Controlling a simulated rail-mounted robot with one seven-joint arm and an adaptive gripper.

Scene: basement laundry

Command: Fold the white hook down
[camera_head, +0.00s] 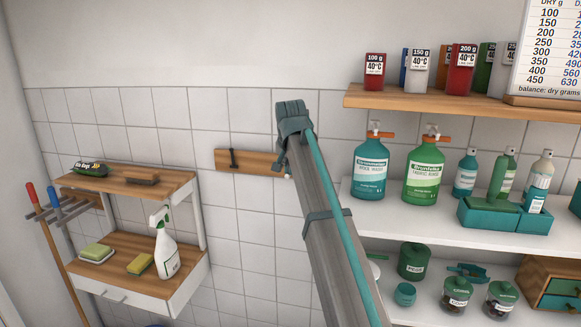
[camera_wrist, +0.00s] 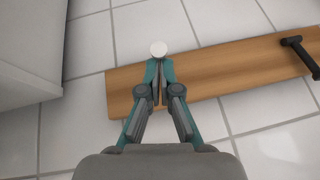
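The white hook (camera_wrist: 159,49) shows in the wrist view as a pale round end just beyond my fingertips, by the upper edge of a wooden board (camera_wrist: 232,72). The rest of it is hidden behind the fingers. My gripper (camera_wrist: 159,66) has its teal fingertips together over the board's left part, right at the white end; I cannot tell whether they touch it. In the head view, the board (camera_head: 254,161) is on the tiled wall and my gripper (camera_head: 283,163) is at its right end, partly hidden by my arm.
A black hook (camera_wrist: 300,56) is on the same board, to the right in the wrist view. Right of my arm, shelves (camera_head: 470,232) hold bottles and jars. A small shelf unit (camera_head: 125,186) with a spray bottle (camera_head: 165,245) stands left. Tiled wall between is clear.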

